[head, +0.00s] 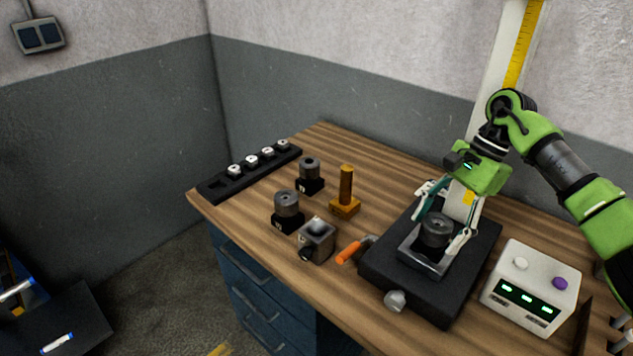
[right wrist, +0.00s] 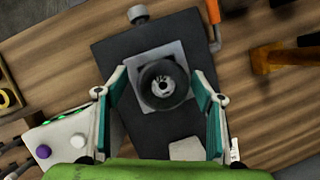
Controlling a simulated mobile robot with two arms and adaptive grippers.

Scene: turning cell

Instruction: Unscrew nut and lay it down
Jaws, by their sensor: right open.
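A dark round nut-like part (head: 436,229) sits in a grey square holder (head: 426,262) on a black base plate (head: 376,268). In the right wrist view the round part (right wrist: 163,86) shows a light ring and a small centre, and the holder's plate (right wrist: 154,59) lies under it. Whether it is threaded on a stud is too small to tell. My right gripper (head: 443,218) is above the holder, pointing down. Its fingers are open on either side of the round part, with gaps showing in the right wrist view (right wrist: 160,80). My left gripper is out of view.
A white box with buttons and green displays (head: 531,287) stands right of the plate.

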